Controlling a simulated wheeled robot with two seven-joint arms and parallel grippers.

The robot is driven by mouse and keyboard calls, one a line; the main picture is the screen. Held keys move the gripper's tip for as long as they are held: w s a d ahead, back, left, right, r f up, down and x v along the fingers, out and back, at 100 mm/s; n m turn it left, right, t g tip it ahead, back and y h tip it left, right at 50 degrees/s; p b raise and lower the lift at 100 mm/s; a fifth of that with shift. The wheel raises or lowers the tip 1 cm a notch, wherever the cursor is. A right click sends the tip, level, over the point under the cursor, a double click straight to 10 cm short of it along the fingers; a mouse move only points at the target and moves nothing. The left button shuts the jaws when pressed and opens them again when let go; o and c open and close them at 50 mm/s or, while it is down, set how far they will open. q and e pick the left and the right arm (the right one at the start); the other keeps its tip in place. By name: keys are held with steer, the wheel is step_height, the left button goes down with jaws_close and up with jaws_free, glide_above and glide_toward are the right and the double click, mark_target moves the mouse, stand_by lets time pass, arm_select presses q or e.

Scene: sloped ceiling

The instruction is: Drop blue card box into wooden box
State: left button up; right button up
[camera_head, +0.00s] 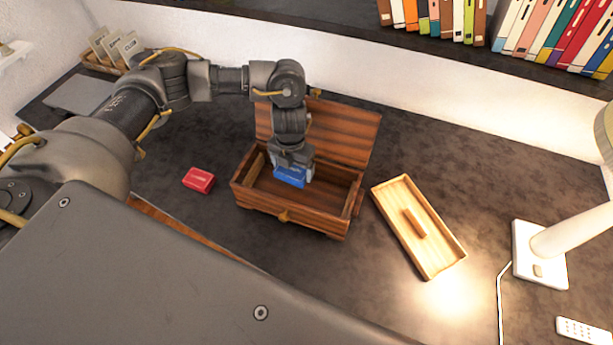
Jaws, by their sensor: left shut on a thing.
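The wooden box (325,212) stands on the dark tabletop in the middle of the head view, with its hinged lid (345,135) open at the back. My left gripper (292,172) points down over the box opening. It is shut on the blue card box (290,177), which appears within the outline of the opening. I cannot tell whether the blue card box touches the box floor. The gripper's fingers hide part of the blue card box. My right gripper is not in view.
A red card box (199,180) lies left of the wooden box. A light wooden tray (442,258) with a small block lies to the right. A white lamp (540,262) stands further right. Books (440,20) line the shelf behind. Bare tabletop surrounds the wooden box.

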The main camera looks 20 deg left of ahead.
arm_select(q)
steer(key=o, duration=0.9)
steer(key=shift+o, duration=0.2)
step_height(320, 180, up, 11)
steer(key=b, duration=0.1)
steer(key=shift+f, duration=0.1)
steer(key=shift+s, duration=0.1)
